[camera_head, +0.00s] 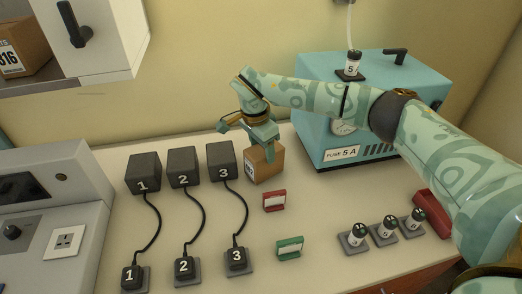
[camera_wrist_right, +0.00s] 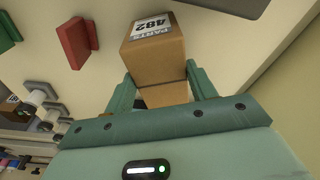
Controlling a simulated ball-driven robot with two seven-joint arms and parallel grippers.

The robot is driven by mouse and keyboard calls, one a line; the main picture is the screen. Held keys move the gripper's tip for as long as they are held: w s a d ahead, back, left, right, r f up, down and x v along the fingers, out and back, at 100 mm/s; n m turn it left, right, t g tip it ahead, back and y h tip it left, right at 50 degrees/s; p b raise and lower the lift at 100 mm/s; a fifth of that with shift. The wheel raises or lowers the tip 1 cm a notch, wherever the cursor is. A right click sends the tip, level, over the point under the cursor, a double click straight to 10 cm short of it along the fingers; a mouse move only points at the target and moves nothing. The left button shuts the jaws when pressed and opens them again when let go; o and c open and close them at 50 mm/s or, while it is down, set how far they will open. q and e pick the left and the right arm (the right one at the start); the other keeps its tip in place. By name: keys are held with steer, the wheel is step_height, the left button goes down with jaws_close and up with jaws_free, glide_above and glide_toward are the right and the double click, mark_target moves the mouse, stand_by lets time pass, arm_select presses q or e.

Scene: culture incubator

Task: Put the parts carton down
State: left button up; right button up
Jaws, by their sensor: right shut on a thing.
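The parts carton (camera_head: 266,164) is a small brown box with a white label, at the middle of the bench, to the right of black block 3. My right gripper (camera_head: 264,138) comes down on it from above and is shut on it. In the right wrist view the carton (camera_wrist_right: 153,48) is between the two fingers of the gripper (camera_wrist_right: 160,88), and its label shows "PARTS" and "482". The carton looks to be at or very near the bench top (camera_head: 190,225); I cannot tell whether it touches. My left gripper is not in view.
Black blocks 1, 2 and 3 (camera_head: 221,161) are cabled to plugs in front. A red holder (camera_head: 274,201) and a green holder (camera_head: 289,248) stand near the carton. A teal incubator (camera_head: 325,100) stands right, with several fuses (camera_head: 384,228) before it. A shelf carton (camera_head: 22,45) is upper left.

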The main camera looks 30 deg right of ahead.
steer(key=shift+f, duration=0.15)
steer(key=shift+f, duration=0.1)
steer(key=o, duration=1.1)
steer(key=shift+o, duration=0.2)
step_height(320, 180, up, 12)
steer(key=a+p, duration=0.2)
steer(key=p, duration=0.1)
steer(key=shift+s+d, duration=0.1)
